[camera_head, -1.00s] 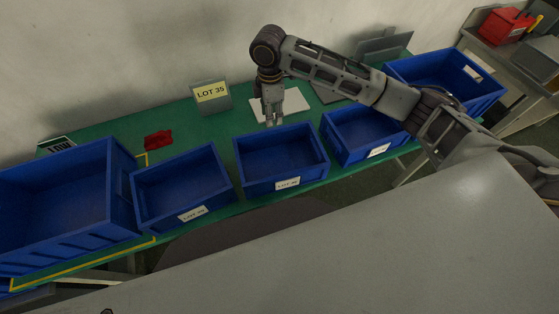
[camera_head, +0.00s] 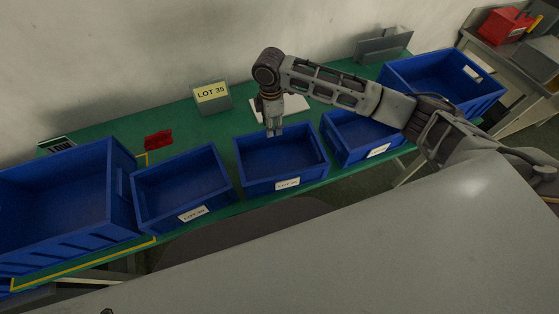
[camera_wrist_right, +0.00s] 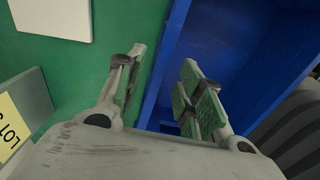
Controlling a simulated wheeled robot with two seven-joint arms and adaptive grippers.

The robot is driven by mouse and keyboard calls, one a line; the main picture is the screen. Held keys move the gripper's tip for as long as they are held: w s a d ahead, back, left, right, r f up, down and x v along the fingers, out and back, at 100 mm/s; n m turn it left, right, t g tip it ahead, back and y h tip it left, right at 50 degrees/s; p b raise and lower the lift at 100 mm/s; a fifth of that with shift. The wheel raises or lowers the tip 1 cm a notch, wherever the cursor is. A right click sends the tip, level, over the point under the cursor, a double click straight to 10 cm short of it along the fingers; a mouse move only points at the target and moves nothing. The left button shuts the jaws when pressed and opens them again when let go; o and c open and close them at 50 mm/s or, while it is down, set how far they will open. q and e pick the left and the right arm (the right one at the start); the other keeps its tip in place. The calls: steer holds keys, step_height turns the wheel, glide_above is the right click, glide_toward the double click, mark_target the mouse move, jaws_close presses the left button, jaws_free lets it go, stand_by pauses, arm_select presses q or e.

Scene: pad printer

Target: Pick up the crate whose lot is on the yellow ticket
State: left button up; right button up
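A yellow ticket (camera_head: 211,92) reading LOT 35 stands in a grey holder at the back of the green table. Three small blue crates stand along the front: the left (camera_head: 158,208), the middle (camera_head: 262,185) and the right (camera_head: 352,155). Each has a white label; the lot numbers are too small to read surely. My right gripper (camera_head: 274,133) points down at the middle crate's far wall. In the right wrist view its fingers (camera_wrist_right: 160,85) are open, one over the table side and one over the crate's inside (camera_wrist_right: 225,45), with the rim between them. My left gripper is not in view.
Large blue crates stand at the left (camera_head: 60,190) and right (camera_head: 425,75) ends. A red object (camera_head: 158,139) and a white sheet (camera_head: 292,105) lie on the green table (camera_head: 130,128). A grey surface (camera_head: 400,240) fills the foreground.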

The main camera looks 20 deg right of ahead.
steer(key=shift+f, duration=2)
steer(key=shift+c, duration=0.3)
jaws_close()
